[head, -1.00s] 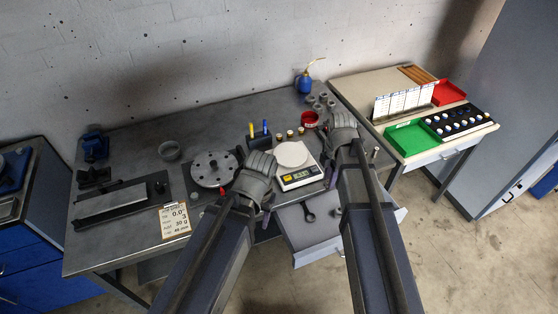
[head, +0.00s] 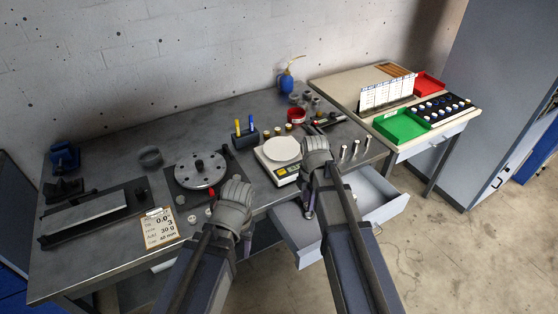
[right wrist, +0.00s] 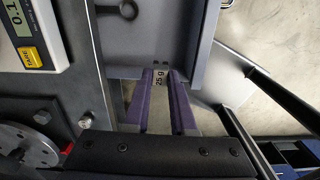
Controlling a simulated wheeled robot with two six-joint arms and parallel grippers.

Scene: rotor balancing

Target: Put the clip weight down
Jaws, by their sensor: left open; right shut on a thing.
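The clip weight (right wrist: 159,78) is a small metal piece marked "25 g". In the right wrist view my right gripper (right wrist: 160,74) is shut on it with its purple fingers, near the edge of the open grey drawer (right wrist: 145,42). Its height above the drawer cannot be told. In the head view my right gripper (head: 314,165) is at the right front of the scale (head: 284,151), over the drawer (head: 385,207); the weight is hidden there. My left gripper (head: 233,197) is open in front of the rotor (head: 200,169), its fingers mostly hidden by the hand.
A clipboard (head: 159,229) lies at the table's front edge. Several metal pins (head: 355,149) stand at the right. A wrench end (right wrist: 128,9) shows in the drawer. A side table holds a green tray (head: 400,126).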

